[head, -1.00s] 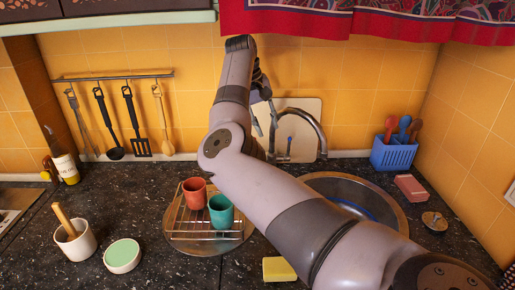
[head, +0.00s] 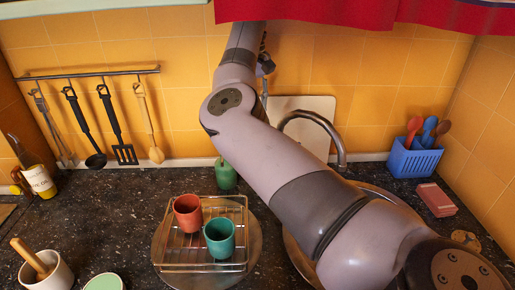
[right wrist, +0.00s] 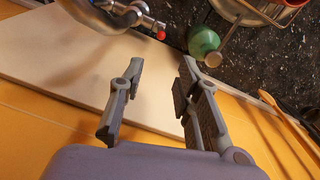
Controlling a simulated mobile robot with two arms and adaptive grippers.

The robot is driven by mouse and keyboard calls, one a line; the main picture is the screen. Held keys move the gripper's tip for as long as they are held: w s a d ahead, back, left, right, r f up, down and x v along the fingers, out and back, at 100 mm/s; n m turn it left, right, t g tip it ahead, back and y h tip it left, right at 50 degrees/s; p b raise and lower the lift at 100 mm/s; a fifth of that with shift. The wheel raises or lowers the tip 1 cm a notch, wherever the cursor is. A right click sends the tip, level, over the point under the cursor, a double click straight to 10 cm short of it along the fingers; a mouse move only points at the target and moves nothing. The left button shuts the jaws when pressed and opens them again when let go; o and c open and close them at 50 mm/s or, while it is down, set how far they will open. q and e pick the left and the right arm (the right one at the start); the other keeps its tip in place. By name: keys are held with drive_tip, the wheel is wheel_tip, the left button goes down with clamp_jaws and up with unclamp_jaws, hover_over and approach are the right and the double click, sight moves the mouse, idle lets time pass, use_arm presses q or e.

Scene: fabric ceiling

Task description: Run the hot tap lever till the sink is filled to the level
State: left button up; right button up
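The tap's curved metal spout (head: 322,120) rises behind the sink, partly behind my right arm in the head view. In the right wrist view a lever with a red tip (right wrist: 160,35) shows at the tap's metal body (right wrist: 125,14). My right gripper (right wrist: 162,64) is open and empty, its fingertips apart and short of the red tip in the picture. In the head view the gripper is mostly hidden by its own arm. The round sink (head: 291,249) is largely covered by my right arm; its water level is hidden. My left gripper is not in view.
A green bottle (head: 226,176) stands left of the tap; it also shows in the right wrist view (right wrist: 203,40). A wire rack (head: 176,262) holds a red cup (head: 188,213) and a teal cup (head: 220,237). A white board (head: 315,108) leans on the wall. A blue caddy (head: 413,160) stands right.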

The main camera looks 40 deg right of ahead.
drive_tip(key=f, duration=0.4)
drive_tip(key=s+f+p, duration=0.1)
drive_tip(key=f, duration=0.1)
drive_tip(key=shift+a, duration=0.25)
drive_tip(key=f, duration=0.3)
drive_tip(key=f+p, duration=0.1)
drive_tip(key=f, duration=0.5)
drive_tip(key=shift+d+f+p, duration=0.15)
drive_tip(key=shift+d+p, duration=0.15)
drive_tip(key=shift+f, duration=0.55)
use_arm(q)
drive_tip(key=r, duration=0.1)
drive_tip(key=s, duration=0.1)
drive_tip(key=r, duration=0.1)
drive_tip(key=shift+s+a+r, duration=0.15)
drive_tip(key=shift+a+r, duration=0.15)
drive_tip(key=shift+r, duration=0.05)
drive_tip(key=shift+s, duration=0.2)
use_arm(e)
drive_tip(key=shift+c, duration=0.5)
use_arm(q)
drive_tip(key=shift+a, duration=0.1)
use_arm(e)
clamp_jaws()
